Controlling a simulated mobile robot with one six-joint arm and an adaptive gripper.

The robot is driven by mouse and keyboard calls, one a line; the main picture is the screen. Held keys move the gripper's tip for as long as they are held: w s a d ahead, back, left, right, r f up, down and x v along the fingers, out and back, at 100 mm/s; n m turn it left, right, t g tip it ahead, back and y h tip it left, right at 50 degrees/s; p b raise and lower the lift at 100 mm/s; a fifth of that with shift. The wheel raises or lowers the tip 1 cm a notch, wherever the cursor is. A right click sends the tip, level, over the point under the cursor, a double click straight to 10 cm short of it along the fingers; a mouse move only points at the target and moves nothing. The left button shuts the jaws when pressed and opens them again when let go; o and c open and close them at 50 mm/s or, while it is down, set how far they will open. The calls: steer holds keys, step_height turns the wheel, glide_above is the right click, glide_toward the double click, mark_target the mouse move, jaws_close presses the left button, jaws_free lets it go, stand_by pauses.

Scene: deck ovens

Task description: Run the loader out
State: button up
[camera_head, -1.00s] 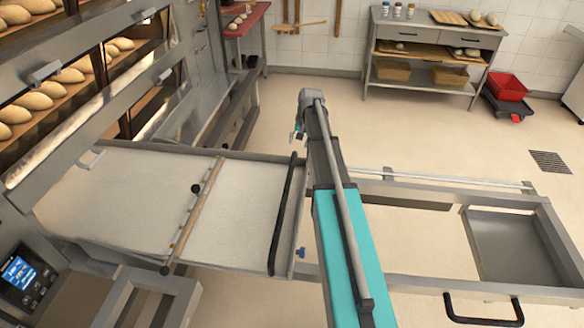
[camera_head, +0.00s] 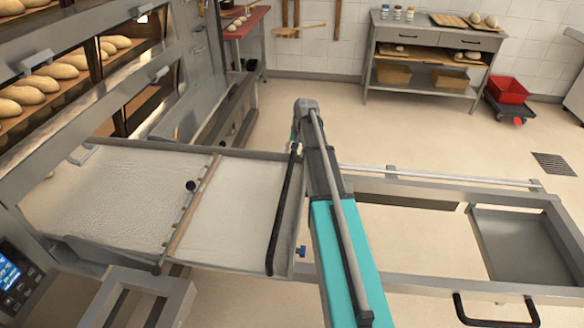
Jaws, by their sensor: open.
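The loader's pale belt bed (camera_head: 110,205) reaches from the oven mouth at left toward the middle of the view. A wooden crossbar with a black knob (camera_head: 191,186) lies across it. A long black handle bar (camera_head: 281,225) runs across its right end. The loader's metal frame (camera_head: 440,287) extends to the right, with a second black handle (camera_head: 497,310) at the near side. My gripper (camera_head: 295,147) is at the far end of the long black bar, at the tip of my teal arm. It is open and small; I cannot tell whether it touches the bar.
Oven decks with loaves (camera_head: 55,70) stand at left, with a lit control panel (camera_head: 18,275) below. A grey work table (camera_head: 430,55) and a red crate (camera_head: 507,88) on a dolly stand at the back. The floor between them and the loader is clear.

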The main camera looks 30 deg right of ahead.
mark_target(292, 163)
steer(key=shift+w+a+f+b, duration=0.1)
steer(key=shift+a+f+b, duration=0.05)
steer(key=shift+f+b, duration=0.75)
steer(key=shift+w+a+f+b, duration=0.15)
steer(key=shift+a+f+b, duration=0.05)
steer(key=shift+f+b, duration=0.75)
steer(key=shift+w+a+f+b, duration=0.1)
steer(key=shift+a+f+b, duration=0.05)
steer(key=shift+f+b, duration=0.75)
steer(key=shift+f, duration=0.15)
jaws_close()
